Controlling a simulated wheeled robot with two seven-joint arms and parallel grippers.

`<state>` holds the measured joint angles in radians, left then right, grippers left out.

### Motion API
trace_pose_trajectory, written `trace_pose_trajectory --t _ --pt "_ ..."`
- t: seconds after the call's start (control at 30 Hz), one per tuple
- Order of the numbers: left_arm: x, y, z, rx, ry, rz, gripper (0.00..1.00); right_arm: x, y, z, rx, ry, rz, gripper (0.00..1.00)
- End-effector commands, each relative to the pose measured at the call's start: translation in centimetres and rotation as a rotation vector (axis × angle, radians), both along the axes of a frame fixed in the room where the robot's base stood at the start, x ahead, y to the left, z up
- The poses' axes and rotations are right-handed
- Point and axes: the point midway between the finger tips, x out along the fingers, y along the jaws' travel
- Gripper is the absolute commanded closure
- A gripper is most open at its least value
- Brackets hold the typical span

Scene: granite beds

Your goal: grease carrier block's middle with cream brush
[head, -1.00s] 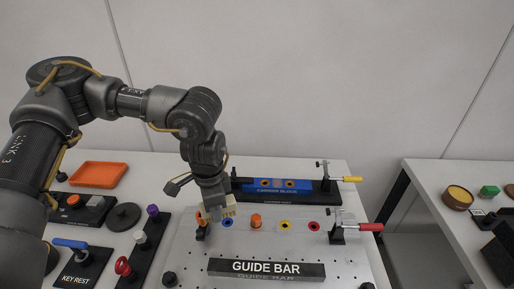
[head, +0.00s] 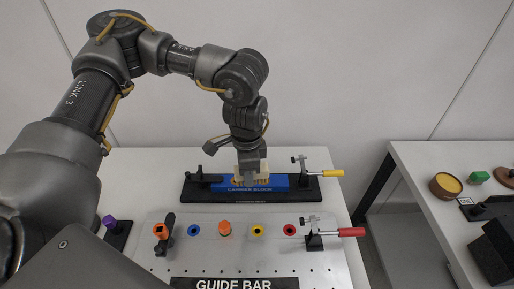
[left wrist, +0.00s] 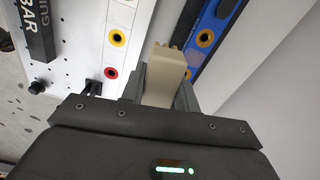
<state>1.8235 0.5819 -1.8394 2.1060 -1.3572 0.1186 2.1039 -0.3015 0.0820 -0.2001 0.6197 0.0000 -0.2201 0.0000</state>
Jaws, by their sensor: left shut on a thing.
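The carrier block (head: 280,182) is a blue bar lying in a black holder on the far part of the table. It also shows in the left wrist view (left wrist: 213,25), with yellow-ringed holes. My left gripper (head: 250,168) is shut on the cream brush (head: 240,176), over the middle stretch of the block. In the left wrist view the cream brush (left wrist: 163,78) sticks out between the fingers, its end beside the blue bar. The brush and gripper hide part of the block's middle. I cannot tell whether the bristles touch it. My right gripper is not in view.
A toggle clamp with a yellow handle (head: 331,173) stands at the block's right end. Nearer is a grey plate (head: 200,260) with coloured rings, orange pieces, a red-handled clamp (head: 350,232) and the guide bar (head: 235,284). A side table at right holds a yellow-filled bowl (head: 446,184).

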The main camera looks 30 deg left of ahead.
Motion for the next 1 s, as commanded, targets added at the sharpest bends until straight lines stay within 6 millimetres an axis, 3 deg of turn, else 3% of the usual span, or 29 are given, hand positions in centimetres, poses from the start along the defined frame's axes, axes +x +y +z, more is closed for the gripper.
trace_pose_trajectory --t 0.17,0.37,0.6,0.8,1.0 --pt "1.5 0.0 0.5 -0.002 0.003 -0.195 0.91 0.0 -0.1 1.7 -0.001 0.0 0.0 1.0" --pt "4.6 0.3 0.4 -0.007 0.004 -0.622 0.91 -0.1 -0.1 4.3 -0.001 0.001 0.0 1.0" --pt "7.3 2.1 -0.8 -0.01 0.006 -1.151 0.91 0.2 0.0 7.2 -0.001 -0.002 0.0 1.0" --pt "8.4 3.9 -2.0 -0.011 0.006 -1.495 0.91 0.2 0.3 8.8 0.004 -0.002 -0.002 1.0" --pt "8.7 5.0 -2.9 -0.009 0.004 -1.675 0.91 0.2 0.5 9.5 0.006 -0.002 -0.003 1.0"
